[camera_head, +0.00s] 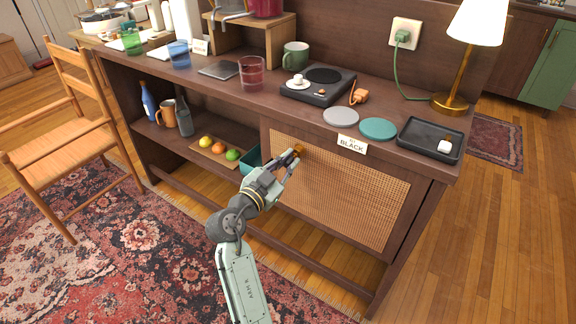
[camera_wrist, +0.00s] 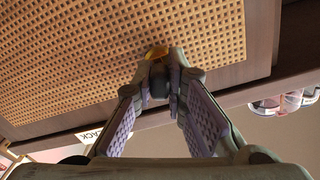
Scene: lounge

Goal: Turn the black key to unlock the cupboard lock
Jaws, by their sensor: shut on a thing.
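My gripper (camera_head: 290,158) is at the upper left of the cupboard's woven cane door (camera_head: 345,188). In the wrist view its fingertips (camera_wrist: 160,72) are shut on the black key (camera_wrist: 159,82), seen as a dark block between them. The brass lock (camera_head: 300,148) is just beyond the fingertips. It also shows as a yellow edge in the wrist view (camera_wrist: 156,52). The key points at the lock; how deep it sits and its exact turn are hidden by the fingers. The door looks closed.
A card reading BLACK (camera_head: 352,145) stands at the counter edge above the door. A black tray (camera_head: 430,140), a teal disc (camera_head: 378,128) and a lamp (camera_head: 452,103) are on the counter. An open shelf with fruit (camera_head: 219,149) is left. A wooden chair (camera_head: 75,130) stands far left.

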